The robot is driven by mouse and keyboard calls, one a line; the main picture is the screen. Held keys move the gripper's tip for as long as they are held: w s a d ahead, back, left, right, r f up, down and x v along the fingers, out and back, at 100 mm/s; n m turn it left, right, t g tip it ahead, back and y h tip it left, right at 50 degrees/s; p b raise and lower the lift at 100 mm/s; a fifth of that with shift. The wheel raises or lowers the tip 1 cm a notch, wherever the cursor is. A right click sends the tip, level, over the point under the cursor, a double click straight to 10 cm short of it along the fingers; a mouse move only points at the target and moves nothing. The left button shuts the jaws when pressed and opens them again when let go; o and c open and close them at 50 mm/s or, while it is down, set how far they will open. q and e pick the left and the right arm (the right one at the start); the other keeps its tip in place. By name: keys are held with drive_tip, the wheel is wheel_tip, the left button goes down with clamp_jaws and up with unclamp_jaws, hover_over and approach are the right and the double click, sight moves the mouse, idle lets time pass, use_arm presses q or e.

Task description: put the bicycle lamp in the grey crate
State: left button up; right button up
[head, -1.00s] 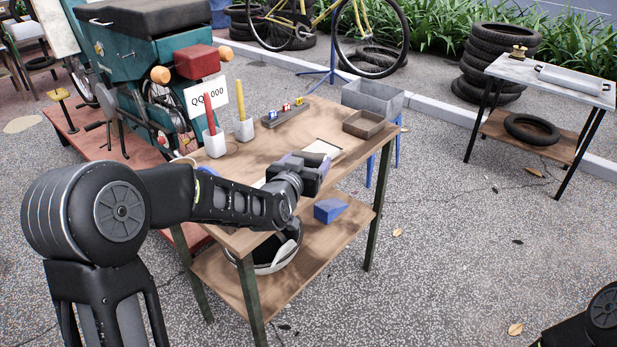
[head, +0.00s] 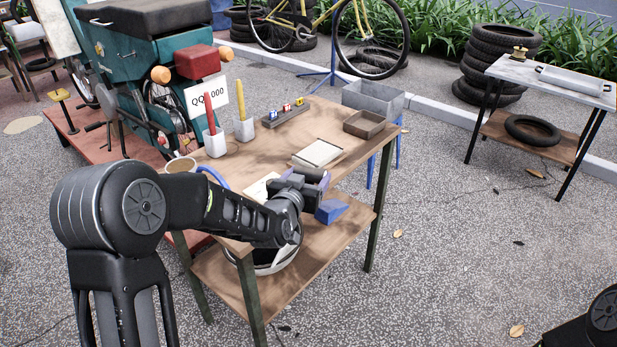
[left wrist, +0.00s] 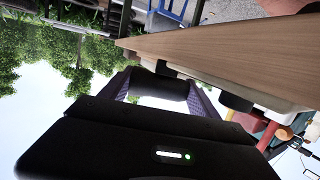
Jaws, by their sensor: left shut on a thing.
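My left gripper (head: 306,178) is above the near right part of the workbench (head: 262,134). It is shut on a dark, rounded thing (left wrist: 160,88), which shows between its purple fingers in the left wrist view. This looks like the bicycle lamp, but the gripper hides most of it in the head view. The grey crate (head: 372,98) is an open metal box at the back right, beyond the workbench's far corner, apart from the gripper. It appears to rest on a blue stool (head: 397,155). My right gripper is out of view.
A brown tray (head: 365,124) sits near the crate on the bench. A blue wedge (head: 331,210) shows by the near edge.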

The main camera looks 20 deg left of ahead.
use_arm(q)
drive_tip(key=shift+f, duration=0.15)
drive_tip(key=o, duration=1.1)
drive_tip(key=shift+o, duration=0.2)
drive_tip(key=shift+s+r, duration=0.15)
drive_tip(key=shift+r, duration=0.1)
drive_tip(key=v, duration=1.1)
drive_tip(key=shift+s, duration=0.35)
